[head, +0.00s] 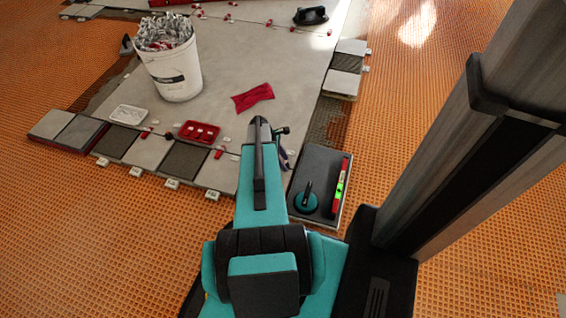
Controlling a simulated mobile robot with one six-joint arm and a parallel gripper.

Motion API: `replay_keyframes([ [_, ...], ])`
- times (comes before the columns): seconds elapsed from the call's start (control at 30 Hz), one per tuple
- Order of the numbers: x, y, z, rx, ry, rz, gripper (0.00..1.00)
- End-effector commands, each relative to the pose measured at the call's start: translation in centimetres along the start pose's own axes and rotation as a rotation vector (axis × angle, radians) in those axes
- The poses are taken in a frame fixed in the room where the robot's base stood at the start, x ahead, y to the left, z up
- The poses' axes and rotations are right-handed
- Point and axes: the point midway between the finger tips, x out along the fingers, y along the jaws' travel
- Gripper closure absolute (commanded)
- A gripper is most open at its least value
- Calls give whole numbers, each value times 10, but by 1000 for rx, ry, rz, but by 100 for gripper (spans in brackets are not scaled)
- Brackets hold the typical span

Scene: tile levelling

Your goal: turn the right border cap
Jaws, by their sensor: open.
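Small red caps stand along the front border of tiles. The rightmost one I can make out there, likely the right border cap (218,154), stands at the joint right of a dark tile. My gripper (287,163) is at the far end of my teal arm, right of that cap and apart from it. It is mostly hidden behind the arm link, and its fingertips are hard to make out. It appears open, with nothing seen in it. Any cap directly under the arm is hidden.
A white bucket of clips (172,78), a white tray (128,115), a red tray (199,132) and a red cloth (253,97) lie on the large grey tiles. A dark board (318,160) right of my arm bears a suction cup (306,200) and a level (341,187).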

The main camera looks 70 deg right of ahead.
Motion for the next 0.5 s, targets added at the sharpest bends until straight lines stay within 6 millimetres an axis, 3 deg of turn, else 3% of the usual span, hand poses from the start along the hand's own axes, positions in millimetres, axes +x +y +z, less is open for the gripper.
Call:
replay_keyframes([
  [0.03, 0, 0, 0, 0, 0, 0, 60],
  [0.27, 0, 0, 0, 0, 0, 0, 98],
  [0.3, -2, -8, -2, -2, -1, -1, 98],
  [0.5, -1, -2, 0, 7, 1, -8, 98],
])
